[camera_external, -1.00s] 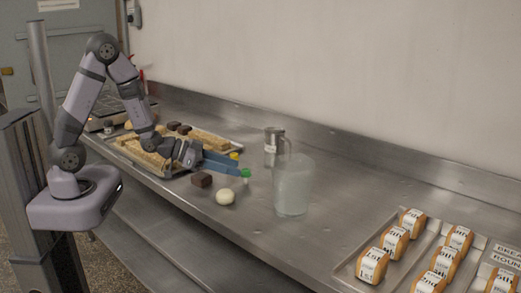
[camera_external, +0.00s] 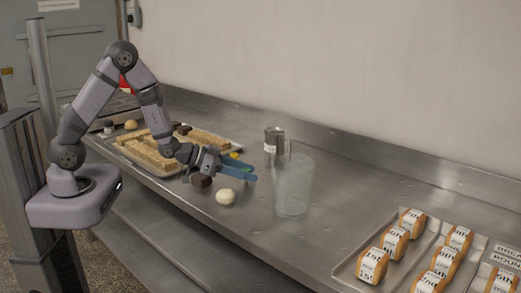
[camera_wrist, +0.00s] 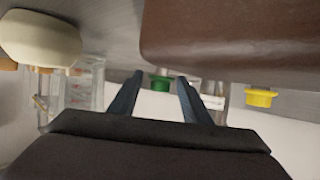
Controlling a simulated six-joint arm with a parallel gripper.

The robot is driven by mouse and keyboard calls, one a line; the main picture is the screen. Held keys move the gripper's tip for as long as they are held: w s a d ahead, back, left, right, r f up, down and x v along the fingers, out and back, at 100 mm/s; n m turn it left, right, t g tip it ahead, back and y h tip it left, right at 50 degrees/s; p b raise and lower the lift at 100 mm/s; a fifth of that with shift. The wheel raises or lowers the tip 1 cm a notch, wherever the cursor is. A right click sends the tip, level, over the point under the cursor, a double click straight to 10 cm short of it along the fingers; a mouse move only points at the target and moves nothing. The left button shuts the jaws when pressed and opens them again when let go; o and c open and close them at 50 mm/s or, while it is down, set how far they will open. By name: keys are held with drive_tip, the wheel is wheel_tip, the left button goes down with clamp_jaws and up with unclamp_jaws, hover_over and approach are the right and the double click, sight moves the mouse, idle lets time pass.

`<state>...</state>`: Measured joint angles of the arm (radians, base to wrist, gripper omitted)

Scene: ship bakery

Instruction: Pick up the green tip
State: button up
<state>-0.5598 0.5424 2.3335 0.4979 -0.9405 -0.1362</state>
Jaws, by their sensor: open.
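The green tip (camera_wrist: 160,83) shows between the two blue fingers of my gripper (camera_wrist: 159,77) in the wrist view, apart from both in the picture. In the external view only a sliver of the green tip (camera_external: 248,169) shows, mostly hidden by the fingers. My gripper (camera_external: 254,173) is open, stretched low over the table with its fingers pointing right. I cannot tell how deep the tip sits between the fingers.
A yellow tip (camera_external: 234,156) is behind the gripper. A brown block (camera_external: 200,181) and a white ball (camera_external: 225,197) lie in front. A clear pitcher (camera_external: 293,190) and metal jug (camera_external: 273,143) stand to the right. Wrapped loaves fill trays (camera_external: 345,270) at far right.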

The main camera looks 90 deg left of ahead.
sight(245, 169)
drive_tip(key=c, duration=0.9)
drive_tip(key=shift+r, duration=0.1)
drive_tip(key=shift+c, duration=0.2)
wheel_tip(245, 169, up, 10)
drive_tip(key=shift+s+a+f+p, duration=0.1)
drive_tip(key=shift+p, duration=0.2)
